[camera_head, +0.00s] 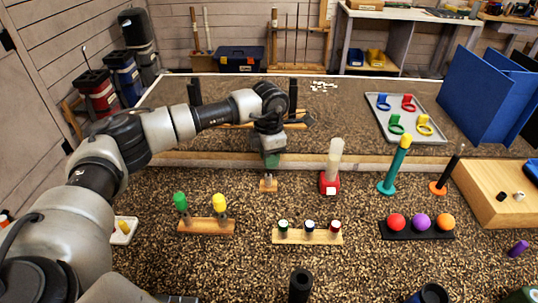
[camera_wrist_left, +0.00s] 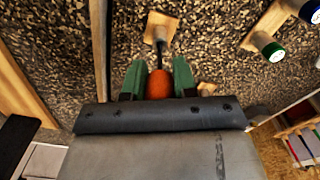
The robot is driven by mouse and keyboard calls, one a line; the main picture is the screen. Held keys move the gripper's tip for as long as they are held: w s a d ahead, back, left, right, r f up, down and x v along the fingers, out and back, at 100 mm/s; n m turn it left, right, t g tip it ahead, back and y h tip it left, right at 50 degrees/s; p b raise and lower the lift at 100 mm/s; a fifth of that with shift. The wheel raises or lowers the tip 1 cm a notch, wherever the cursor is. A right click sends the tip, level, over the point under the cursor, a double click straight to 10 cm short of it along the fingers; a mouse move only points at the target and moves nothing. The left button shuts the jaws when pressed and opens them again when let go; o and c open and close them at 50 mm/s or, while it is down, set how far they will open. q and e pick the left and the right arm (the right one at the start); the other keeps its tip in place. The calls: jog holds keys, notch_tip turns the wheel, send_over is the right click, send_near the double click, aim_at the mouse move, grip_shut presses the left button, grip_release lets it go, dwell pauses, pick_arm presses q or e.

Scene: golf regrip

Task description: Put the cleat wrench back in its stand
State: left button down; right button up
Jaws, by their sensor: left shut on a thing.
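The cleat wrench has an orange handle (camera_wrist_left: 159,84) and a thin dark shaft, seen in the left wrist view. My left gripper (camera_wrist_left: 158,82) is shut on the handle, with its green fingers on either side. The shaft points at a small wooden block stand (camera_wrist_left: 158,25), and its tip overlaps the block in this view. I cannot tell whether the tip is in the stand or just above it. In the head view, my left gripper (camera_head: 270,160) is directly over the stand (camera_head: 268,185) and hides most of the wrench. My right gripper is not in view.
A wooden rack with green and yellow handles (camera_head: 206,227) is front left. A rack with capped pieces (camera_head: 308,237) is in front. A red-based bottle (camera_head: 330,183) and a teal post (camera_head: 396,166) stand to the right. A wooden ledge (camera_head: 215,160) runs behind.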

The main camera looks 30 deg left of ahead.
pick_arm(q)
jog(key=shift+f+b, duration=1)
jog(key=shift+f, duration=0.5)
jog(key=c, duration=0.8)
grip_release()
notch_tip(320, 180, up, 11)
jog(key=shift+f+b, duration=0.1)
jog(key=shift+b, duration=0.6)
jog(key=shift+s+f, duration=0.1)
